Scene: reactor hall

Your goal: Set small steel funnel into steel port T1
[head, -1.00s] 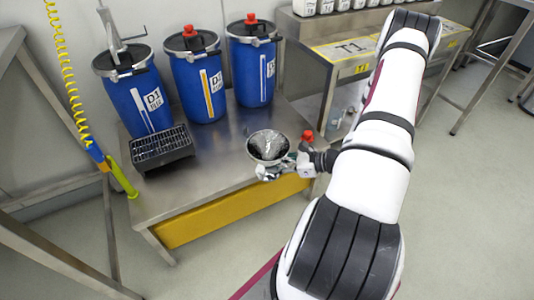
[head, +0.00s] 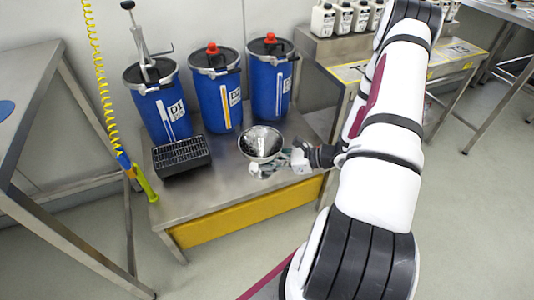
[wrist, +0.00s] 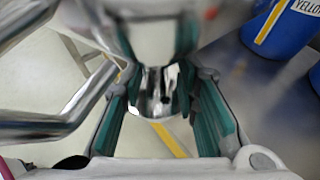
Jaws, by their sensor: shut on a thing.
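The small steel funnel (head: 261,142) is a shiny cone, mouth up, above the low steel table in the head view. My gripper (head: 283,163) is shut on its lower part. In the wrist view the funnel (wrist: 155,45) fills the upper middle, and the teal-padded fingers of my gripper (wrist: 158,95) press on both sides of its narrow part. I cannot tell which fitting is steel port T1; the T1 sign on the bench is mostly hidden behind my arm.
Several blue drums (head: 217,92) stand along the back of the low steel table (head: 205,185). A black grated tray (head: 181,156) sits at its left. A bench (head: 345,72) with a row of white bottles (head: 343,20) is at the back right. A yellow coiled hose (head: 98,75) hangs at left.

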